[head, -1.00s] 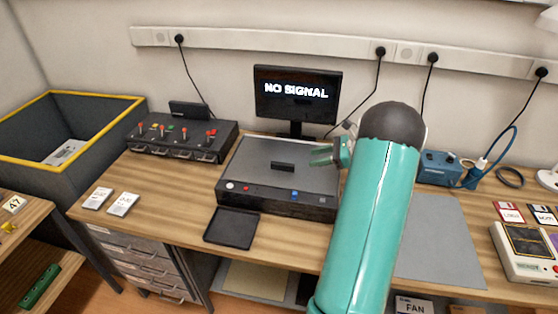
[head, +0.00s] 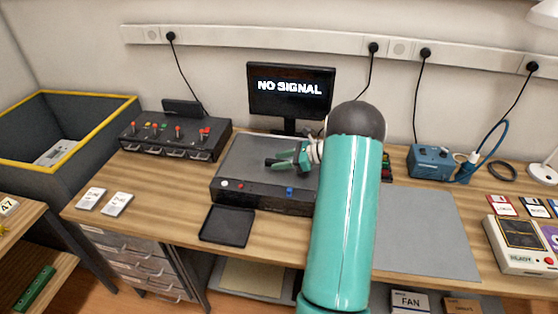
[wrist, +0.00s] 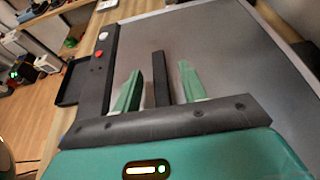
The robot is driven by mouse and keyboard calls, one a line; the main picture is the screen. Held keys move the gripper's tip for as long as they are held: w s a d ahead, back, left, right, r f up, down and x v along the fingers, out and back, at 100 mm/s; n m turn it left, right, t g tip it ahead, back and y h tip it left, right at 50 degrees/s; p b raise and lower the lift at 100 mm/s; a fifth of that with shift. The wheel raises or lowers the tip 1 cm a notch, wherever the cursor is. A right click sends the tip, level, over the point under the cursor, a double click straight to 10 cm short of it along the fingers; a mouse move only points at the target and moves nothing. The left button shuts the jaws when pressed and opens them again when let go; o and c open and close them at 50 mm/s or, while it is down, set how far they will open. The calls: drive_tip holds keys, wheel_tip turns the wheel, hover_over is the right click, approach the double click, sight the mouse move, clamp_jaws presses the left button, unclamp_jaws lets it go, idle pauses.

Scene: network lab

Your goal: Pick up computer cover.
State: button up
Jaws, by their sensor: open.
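The computer cover (head: 242,155) is the grey flat top of a dark computer case (head: 262,197) on the wooden desk. A black bar handle stands on the cover and shows in the wrist view (wrist: 161,80). My gripper (head: 280,160) is over the cover at the handle. In the wrist view my gripper (wrist: 157,85) is open, with one green finger on each side of the handle. I cannot tell whether either finger touches it. My arm hides the right part of the case in the head view.
A monitor (head: 290,92) reading "NO SIGNAL" stands behind the case. A control box with red levers (head: 176,137) is at left. A black tray (head: 228,225) lies in front of the case. A grey mat (head: 425,235) gives clear space at right.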

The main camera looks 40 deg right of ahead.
drive_tip(key=shift+x, duration=0.95)
clamp_jaws()
drive_tip(key=shift+r, duration=0.1)
